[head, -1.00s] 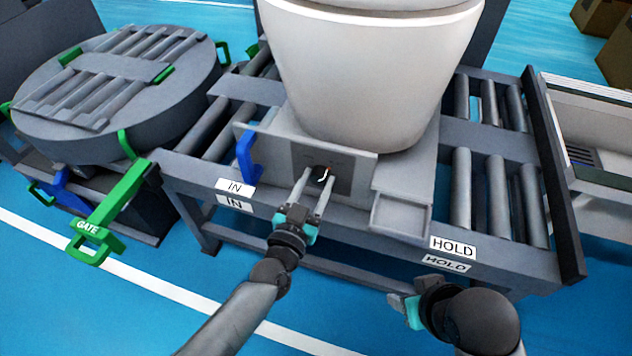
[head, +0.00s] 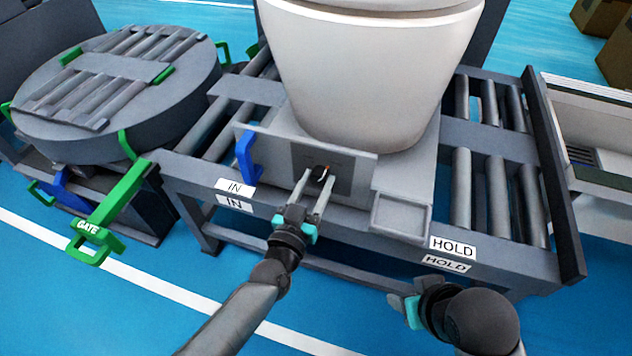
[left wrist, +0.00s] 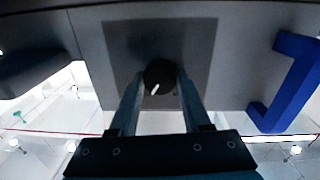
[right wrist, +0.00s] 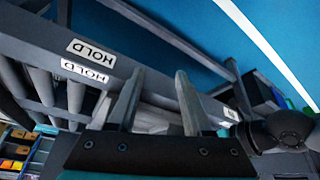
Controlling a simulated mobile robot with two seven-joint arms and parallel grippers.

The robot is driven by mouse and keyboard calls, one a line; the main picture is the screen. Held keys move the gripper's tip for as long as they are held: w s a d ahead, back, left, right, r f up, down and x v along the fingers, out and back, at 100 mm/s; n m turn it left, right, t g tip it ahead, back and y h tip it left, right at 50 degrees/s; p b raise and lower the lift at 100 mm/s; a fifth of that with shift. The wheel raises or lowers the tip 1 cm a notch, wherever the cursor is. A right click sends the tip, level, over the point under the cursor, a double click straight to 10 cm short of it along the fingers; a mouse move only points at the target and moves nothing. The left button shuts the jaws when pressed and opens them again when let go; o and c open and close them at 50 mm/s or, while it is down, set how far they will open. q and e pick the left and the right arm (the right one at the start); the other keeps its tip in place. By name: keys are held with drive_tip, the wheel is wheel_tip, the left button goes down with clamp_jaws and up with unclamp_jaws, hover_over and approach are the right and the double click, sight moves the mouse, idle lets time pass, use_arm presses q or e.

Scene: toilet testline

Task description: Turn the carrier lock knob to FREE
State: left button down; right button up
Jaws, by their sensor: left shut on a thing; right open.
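The carrier lock knob (head: 321,173) is a small black round knob on a dark square plate (head: 342,178) on the carrier's front panel. In the left wrist view the knob (left wrist: 160,77) shows a short white pointer mark, tilted toward the lower left. My left gripper (head: 314,188) has its two fingers on either side of the knob and is shut on it. The label text on the plate is too small to read. My right gripper (right wrist: 155,100) is open and empty, low in front of the conveyor near the HOLD label (head: 453,249).
A white toilet (head: 368,70) stands on the carrier (head: 425,165) above the roller conveyor. A blue handle (head: 246,157) is left of the plate, and a small tray (head: 400,213) is right of it. A green GATE handle (head: 108,215) and round turntable (head: 120,95) are at left.

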use_arm(q)
drive_tip(key=n, duration=0.4)
drive_tip(key=shift+f+n, duration=0.1)
drive_tip(key=shift+n, duration=1.5)
drive_tip(key=shift+d+n+b, duration=0.1)
drive_tip(key=shift+n+b, duration=0.2)
drive_tip(key=shift+n, duration=1.6)
drive_tip(key=shift+n+b, duration=0.35)
drive_tip(key=shift+n, duration=1.35)
use_arm(e)
drive_tip(key=shift+w+a+f+t+y, duration=0.15)
drive_tip(key=shift+w+a+t+y, duration=0.25)
drive_tip(key=shift+w+a+t, duration=0.55)
use_arm(q)
drive_tip(key=shift+n, duration=0.3)
use_arm(e)
drive_tip(key=shift+w+a, duration=0.15)
drive_tip(key=shift+w, duration=0.05)
use_arm(q)
drive_tip(key=shift+y, duration=0.3)
